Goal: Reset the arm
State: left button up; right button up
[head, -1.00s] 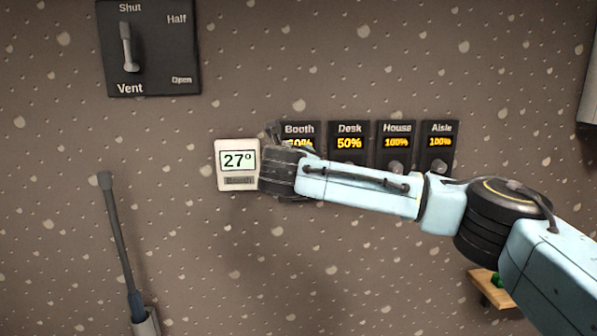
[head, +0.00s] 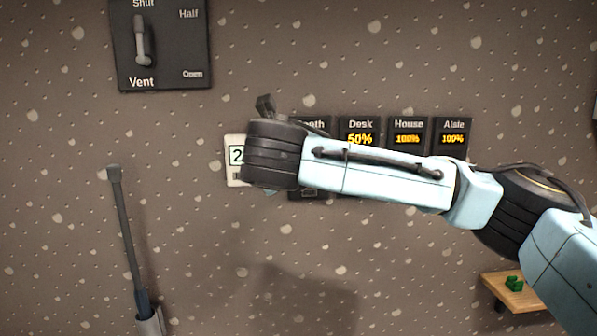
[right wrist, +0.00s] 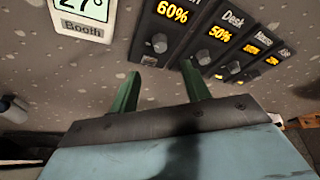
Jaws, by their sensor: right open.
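My right arm reaches in from the right in the head view, its dark wrist (head: 272,155) in front of the wall panels; the gripper itself is hidden there. In the right wrist view my right gripper (right wrist: 160,90) is open and empty, its two green fingers apart, below the Booth panel and clear of its knob (right wrist: 159,43). The Booth panel (right wrist: 172,14) reads 60%. The Desk panel (head: 360,130) reads 50%. The House panel (head: 407,130) and Aisle panel (head: 453,130) read 100%. My left gripper is not in view.
A white thermostat (right wrist: 83,16) labelled Booth, showing 27°, is left of the panels. A dark rod stands in a holder (head: 149,320) at lower left. A wooden shelf (head: 518,298) holds a green item.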

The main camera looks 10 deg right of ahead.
jog(key=shift+v, duration=1.1)
